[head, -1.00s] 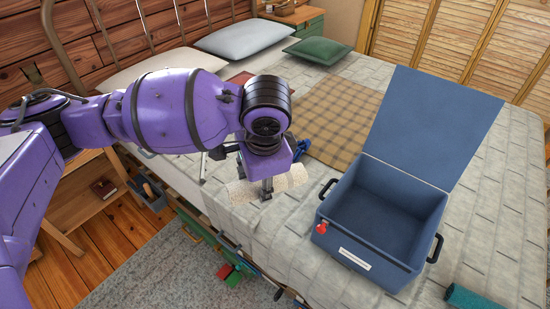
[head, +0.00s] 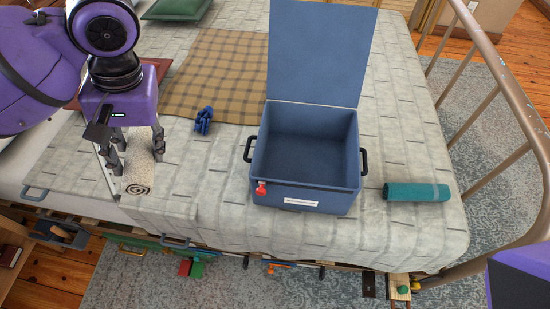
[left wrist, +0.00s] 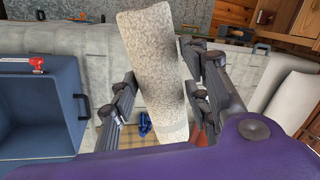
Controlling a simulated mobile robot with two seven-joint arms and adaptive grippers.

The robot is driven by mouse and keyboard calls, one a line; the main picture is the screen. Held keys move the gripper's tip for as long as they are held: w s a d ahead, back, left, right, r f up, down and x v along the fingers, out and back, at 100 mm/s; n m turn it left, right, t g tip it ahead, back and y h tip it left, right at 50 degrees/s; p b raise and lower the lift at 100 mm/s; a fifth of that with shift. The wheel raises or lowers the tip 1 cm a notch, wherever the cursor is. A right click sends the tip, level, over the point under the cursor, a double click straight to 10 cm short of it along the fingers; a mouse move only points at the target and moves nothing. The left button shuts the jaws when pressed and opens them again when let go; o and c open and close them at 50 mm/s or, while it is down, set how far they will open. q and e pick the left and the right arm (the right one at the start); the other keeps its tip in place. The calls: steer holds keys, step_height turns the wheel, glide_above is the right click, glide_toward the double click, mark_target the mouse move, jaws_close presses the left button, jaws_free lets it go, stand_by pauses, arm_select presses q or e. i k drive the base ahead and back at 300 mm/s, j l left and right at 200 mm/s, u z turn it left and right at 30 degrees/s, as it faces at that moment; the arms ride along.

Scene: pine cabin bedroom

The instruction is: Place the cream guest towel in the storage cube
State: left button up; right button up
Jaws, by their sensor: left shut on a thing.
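The cream guest towel (head: 141,172) is a rolled, speckled cloth with a spiral end facing the head camera. My left gripper (head: 137,162) is shut on it, pointing down over the left part of the bed. In the left wrist view the towel (left wrist: 155,65) lies lengthwise between the two fingers. Whether it touches the bed is unclear. The storage cube (head: 305,200) is a blue box standing open on the bed, right of my left gripper, its lid (head: 320,50) raised at the back. Its visible inside is empty. My right gripper is not in view.
A small blue object (head: 203,120) lies between the gripper and the cube, by a plaid blanket (head: 215,75). A teal roll (head: 418,191) lies right of the cube. A metal bed rail (head: 500,80) borders the right side.

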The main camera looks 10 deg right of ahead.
mark_target(304, 164)
steer(key=i+j+z, duration=0.1)
steer(key=z, duration=0.3)
steer(key=j+z, duration=0.2)
steer(key=z, duration=0.25)
steer(key=i+z, duration=0.35)
steer(key=i, duration=0.2)
